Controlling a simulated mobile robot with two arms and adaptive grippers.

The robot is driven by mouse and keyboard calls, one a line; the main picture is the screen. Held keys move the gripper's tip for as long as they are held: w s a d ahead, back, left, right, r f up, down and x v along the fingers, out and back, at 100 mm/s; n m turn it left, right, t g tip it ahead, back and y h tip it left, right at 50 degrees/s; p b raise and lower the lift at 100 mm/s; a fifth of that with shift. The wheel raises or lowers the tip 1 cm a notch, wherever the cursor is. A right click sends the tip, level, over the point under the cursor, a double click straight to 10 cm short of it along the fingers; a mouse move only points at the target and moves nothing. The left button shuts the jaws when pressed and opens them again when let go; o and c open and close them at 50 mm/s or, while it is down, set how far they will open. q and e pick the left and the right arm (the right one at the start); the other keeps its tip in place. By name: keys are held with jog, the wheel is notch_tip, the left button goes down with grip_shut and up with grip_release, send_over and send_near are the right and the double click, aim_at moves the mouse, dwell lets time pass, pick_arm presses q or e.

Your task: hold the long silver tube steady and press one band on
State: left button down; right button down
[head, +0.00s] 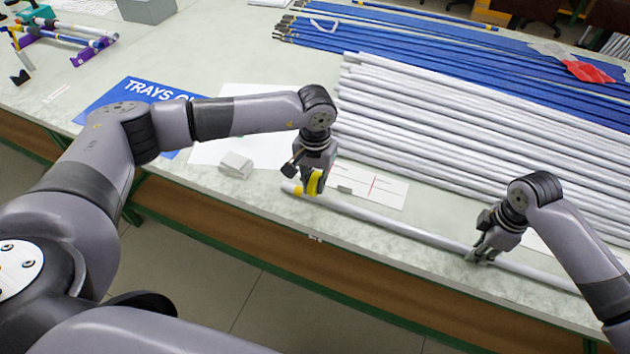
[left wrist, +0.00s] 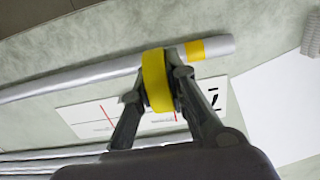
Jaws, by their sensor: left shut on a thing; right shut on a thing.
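The long silver tube (head: 400,228) lies along the front of the table. A yellow band (head: 291,188) is on it close to its left end; that band also shows in the left wrist view (left wrist: 195,50). My left gripper (head: 314,186) is shut on a yellow ring-shaped piece (left wrist: 157,82) just inward of that band. The ring's upper edge overlaps the tube (left wrist: 90,75) in the left wrist view; I cannot tell whether it touches it. My right gripper (head: 482,254) is shut on the tube farther right.
A white card with red lines (head: 392,190) lies behind the tube. A small grey-white block (head: 236,163), a white sheet (head: 210,151) and a blue sign (head: 120,96) are at left. Stacked silver tubes (head: 450,130) and blue tubes (head: 420,50) fill the back right. The table's front edge is close.

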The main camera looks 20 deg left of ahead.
pick_arm(q)
jog(key=shift+f, duration=0.65)
dwell(1.3)
jog(key=shift+r, duration=3.55)
pick_arm(e)
jog(key=c, duration=1.4)
grip_release()
jog(key=shift+r, duration=0.1)
notch_tip(320, 180, up, 12)
jog(key=shift+a, duration=0.1)
